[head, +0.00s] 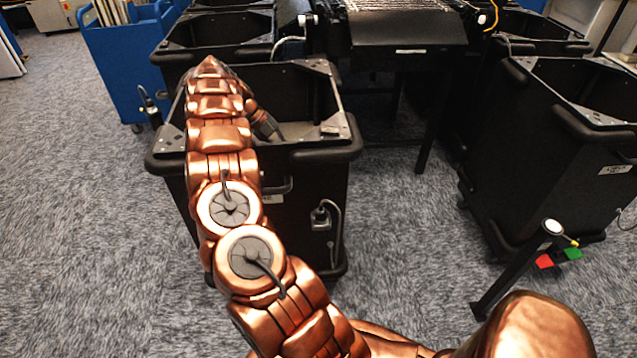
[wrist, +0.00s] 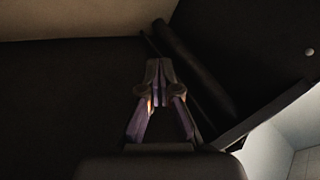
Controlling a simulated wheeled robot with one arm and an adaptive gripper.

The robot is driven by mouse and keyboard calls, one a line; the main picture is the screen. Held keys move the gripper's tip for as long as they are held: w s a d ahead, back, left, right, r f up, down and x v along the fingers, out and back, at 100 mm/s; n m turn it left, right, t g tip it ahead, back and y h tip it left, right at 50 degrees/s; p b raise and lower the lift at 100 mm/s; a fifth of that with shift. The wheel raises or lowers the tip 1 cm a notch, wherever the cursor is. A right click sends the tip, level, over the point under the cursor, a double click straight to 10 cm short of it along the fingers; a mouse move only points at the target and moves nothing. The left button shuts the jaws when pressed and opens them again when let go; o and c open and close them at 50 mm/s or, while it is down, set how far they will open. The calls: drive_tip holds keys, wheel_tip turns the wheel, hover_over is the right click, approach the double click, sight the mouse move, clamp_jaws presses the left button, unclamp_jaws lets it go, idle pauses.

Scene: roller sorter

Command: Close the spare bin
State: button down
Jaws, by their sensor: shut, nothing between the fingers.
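A black open-topped bin (head: 300,170) stands in front of me, with a dark bumper rim, grey corner plates and a handle on its near side. Its small white label is partly covered by my arm, so I cannot tell whether this is the spare bin. My copper arm reaches over the near rim, and my gripper (head: 270,131) points down inside the opening. In the wrist view my gripper (wrist: 158,66) is shut and empty, close to a dark bar (wrist: 195,70) and dark surfaces. I cannot tell whether the fingertips touch anything.
A black sorter machine (head: 405,30) stands behind. More black bins stand at right (head: 560,130) and behind (head: 215,35). A blue cart (head: 120,70) is at back left. Carpet at left is clear.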

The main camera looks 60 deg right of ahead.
sight(319, 182)
drive_tip(key=shift+m+y, duration=0.4)
drive_tip(key=shift+y, duration=0.4)
drive_tip(key=p+x, duration=0.1)
drive_tip(key=x, duration=0.3)
drive_tip(key=a+x, duration=0.1)
drive_tip(key=x, duration=0.3)
drive_tip(key=a+p+x, duration=0.1)
drive_tip(key=x, duration=0.3)
drive_tip(key=shift+s+a+f+p, duration=0.2)
drive_tip(key=shift+s+f+p, duration=0.1)
drive_tip(key=shift+s, duration=0.15)
drive_tip(key=shift+s+d+r+p, duration=0.1)
drive_tip(key=shift+s+d+p, duration=0.3)
drive_tip(key=shift+s+d, duration=0.85)
drive_tip(key=shift+d, duration=0.25)
